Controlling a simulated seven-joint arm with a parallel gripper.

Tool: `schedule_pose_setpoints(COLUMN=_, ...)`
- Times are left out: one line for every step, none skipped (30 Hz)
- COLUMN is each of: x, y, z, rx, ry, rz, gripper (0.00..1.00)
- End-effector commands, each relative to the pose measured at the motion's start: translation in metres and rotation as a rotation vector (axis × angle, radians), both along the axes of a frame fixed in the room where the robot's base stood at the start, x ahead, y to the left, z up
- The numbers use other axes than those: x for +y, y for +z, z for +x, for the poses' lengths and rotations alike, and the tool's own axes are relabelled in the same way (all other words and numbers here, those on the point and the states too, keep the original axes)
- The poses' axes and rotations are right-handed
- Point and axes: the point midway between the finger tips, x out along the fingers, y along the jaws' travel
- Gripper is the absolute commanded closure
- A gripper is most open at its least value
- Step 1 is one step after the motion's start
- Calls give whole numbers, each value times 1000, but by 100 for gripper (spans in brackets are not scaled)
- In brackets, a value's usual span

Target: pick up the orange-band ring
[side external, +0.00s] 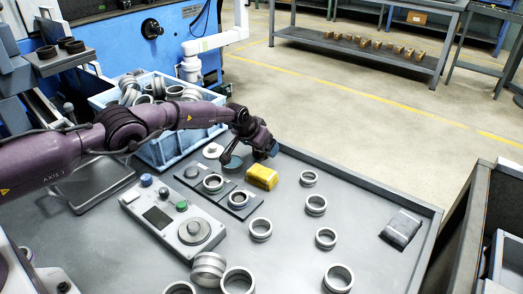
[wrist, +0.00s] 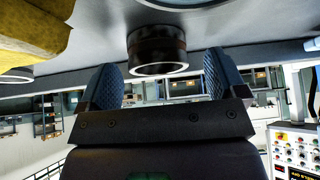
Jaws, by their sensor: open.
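In the wrist view a dark, brownish ring (wrist: 156,48) with a pale lower rim lies just beyond the fingertips of my gripper (wrist: 162,68), roughly between them. Both blue ridged fingers are spread apart with nothing gripped. In the side view my gripper (side external: 250,154) is low over the bench, behind the yellow cloth (side external: 262,176). Metal rings sit on the dark plates, one on the left (side external: 213,182) and one on the right (side external: 239,199).
Several loose rings, including one (side external: 261,229), stand on the grey bench (side external: 375,270). A control box (side external: 172,222) with a dial is at left. A blue crate (side external: 172,147) of rings stands behind my arm. A dark grey pad (side external: 401,229) lies at right.

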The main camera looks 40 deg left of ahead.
Motion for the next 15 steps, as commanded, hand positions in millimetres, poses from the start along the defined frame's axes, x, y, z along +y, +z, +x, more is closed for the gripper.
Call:
schedule_pose_setpoints(x=0, y=-3, z=1, rx=0, ry=-1, rz=1, gripper=10)
schedule_pose_setpoints(x=0, y=-4, z=1, rx=0, ry=-1, rz=1, gripper=10)
schedule_pose_setpoints(x=0, y=-5, z=2, rx=-1, ry=-2, rz=1, gripper=10)
schedule_pose_setpoints(x=0, y=-6, z=2, rx=0, ry=-1, rz=1, gripper=10)
schedule_pose_setpoints(x=0, y=-6, z=2, rx=0, ry=-1, rz=1, gripper=10)
schedule_pose_setpoints(x=0, y=-7, z=2, rx=1, ry=-1, rz=1, gripper=10)
schedule_pose_setpoints(x=0, y=-7, z=2, rx=1, ry=0, rz=0, gripper=10)
schedule_pose_setpoints(x=0, y=-7, z=3, rx=0, ry=0, rz=0, gripper=10)
schedule_pose_setpoints(x=0, y=-7, z=3, rx=0, ry=0, rz=0, gripper=10)
schedule_pose_setpoints(x=0, y=-7, z=3, rx=0, ry=0, rz=0, gripper=10)
schedule_pose_setpoints(x=0, y=-7, z=3, rx=0, ry=0, rz=0, gripper=10)
schedule_pose_setpoints(x=0, y=-7, z=3, rx=0, ry=0, rz=0, gripper=10)
schedule_pose_setpoints(x=0, y=-7, z=3, rx=1, ry=0, rz=0, gripper=10)
schedule_pose_setpoints(x=0, y=-7, z=3, rx=1, ry=0, rz=0, gripper=10)
schedule_pose_setpoints(x=0, y=-7, z=3, rx=1, ry=0, rz=0, gripper=10)
